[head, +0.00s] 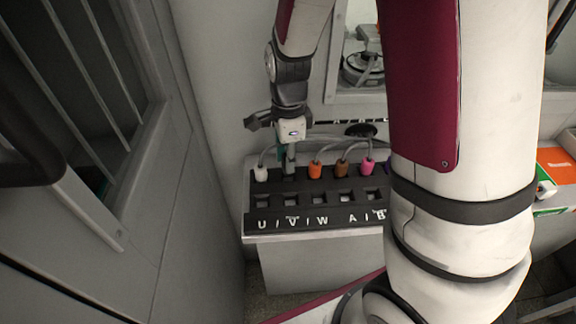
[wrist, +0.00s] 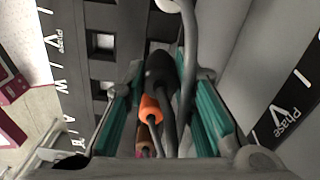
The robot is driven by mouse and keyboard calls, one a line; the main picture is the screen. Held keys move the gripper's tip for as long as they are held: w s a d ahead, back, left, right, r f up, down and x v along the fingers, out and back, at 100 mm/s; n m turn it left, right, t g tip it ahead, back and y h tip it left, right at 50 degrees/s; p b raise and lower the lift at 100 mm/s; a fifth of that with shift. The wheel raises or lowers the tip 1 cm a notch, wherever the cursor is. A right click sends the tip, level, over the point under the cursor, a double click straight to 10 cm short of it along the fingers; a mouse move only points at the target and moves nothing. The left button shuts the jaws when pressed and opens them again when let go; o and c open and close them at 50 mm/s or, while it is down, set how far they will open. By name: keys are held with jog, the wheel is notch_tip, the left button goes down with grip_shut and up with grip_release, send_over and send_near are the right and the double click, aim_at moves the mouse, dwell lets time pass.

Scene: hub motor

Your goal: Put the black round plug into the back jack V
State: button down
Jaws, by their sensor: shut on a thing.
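My gripper (head: 289,160) points down over the back row of the black jack panel (head: 300,222), in the V column between the white plug (head: 261,173) and the orange plug (head: 315,170). In the wrist view its teal fingers are shut on the black round plug (wrist: 160,68), whose dark cable runs up between them. The plug is at the back row, roughly upright. Its tip and the back jack V are hidden under it, so I cannot tell how deep it sits. The front jack V (head: 291,200) is an empty square hole.
Brown (head: 342,168) and pink (head: 367,166) plugs stand farther right in the back row, with grey cables looping behind. A grey cable (wrist: 190,45) crosses close to the held plug in the wrist view. Grey walls flank the panel, and an orange-green box (head: 557,180) lies at right.

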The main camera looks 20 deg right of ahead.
jog(key=shift+f+b, duration=0.35)
jog(key=shift+f, duration=1.15)
jog(key=shift+f, duration=0.15)
jog(key=c, duration=1.3)
grip_release()
jog(key=shift+c, duration=0.2)
